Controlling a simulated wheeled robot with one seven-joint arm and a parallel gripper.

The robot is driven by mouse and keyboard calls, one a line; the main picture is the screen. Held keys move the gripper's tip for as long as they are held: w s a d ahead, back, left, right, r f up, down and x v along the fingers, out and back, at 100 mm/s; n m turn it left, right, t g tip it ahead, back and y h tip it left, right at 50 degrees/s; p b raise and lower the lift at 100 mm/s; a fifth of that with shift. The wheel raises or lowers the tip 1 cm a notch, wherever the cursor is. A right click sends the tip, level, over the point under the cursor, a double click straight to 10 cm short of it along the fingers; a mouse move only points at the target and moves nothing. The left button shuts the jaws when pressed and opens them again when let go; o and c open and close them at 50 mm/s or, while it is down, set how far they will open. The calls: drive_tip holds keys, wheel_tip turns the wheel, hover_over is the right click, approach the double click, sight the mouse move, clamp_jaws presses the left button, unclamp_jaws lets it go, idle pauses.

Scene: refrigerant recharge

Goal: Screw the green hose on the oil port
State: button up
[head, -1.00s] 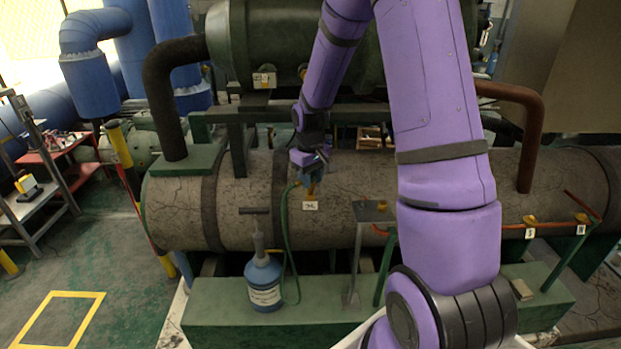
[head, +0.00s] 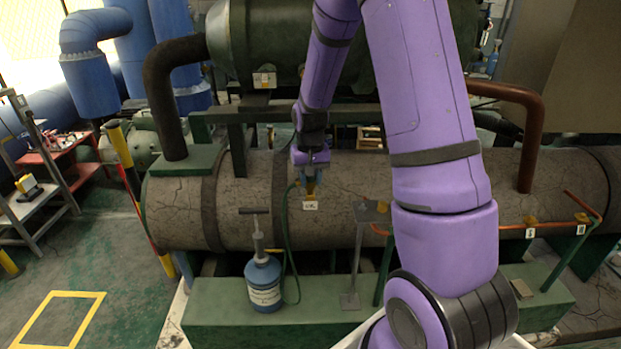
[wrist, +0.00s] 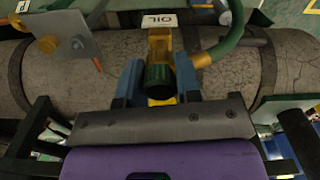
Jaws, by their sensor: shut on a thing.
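The oil port is a yellow fitting (wrist: 160,45) with a white OIL label (wrist: 162,19) on the grey tank; the label also shows in the head view (head: 310,206). My gripper (wrist: 159,82) is at the port, its blue fingers shut on the dark end fitting (wrist: 158,76) of the green hose. The fitting is in line with the yellow port; the exact contact is hidden. The green hose (wrist: 224,46) curves away to the right in the wrist view. In the head view the hose (head: 286,225) hangs down from my gripper (head: 311,184) towards the blue oil pump (head: 264,284).
The pump stands on a green base beam (head: 215,310) with its T-handle up. A metal bracket (head: 358,255) stands right of the port and shows at the upper left in the wrist view (wrist: 68,42). Copper-coloured piping (head: 545,224) and two more labelled ports lie further right.

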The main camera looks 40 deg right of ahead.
drive_tip(key=shift+f, duration=0.1)
drive_tip(key=m, duration=0.2)
drive_tip(key=shift+m, duration=0.4)
drive_tip(key=o, duration=1)
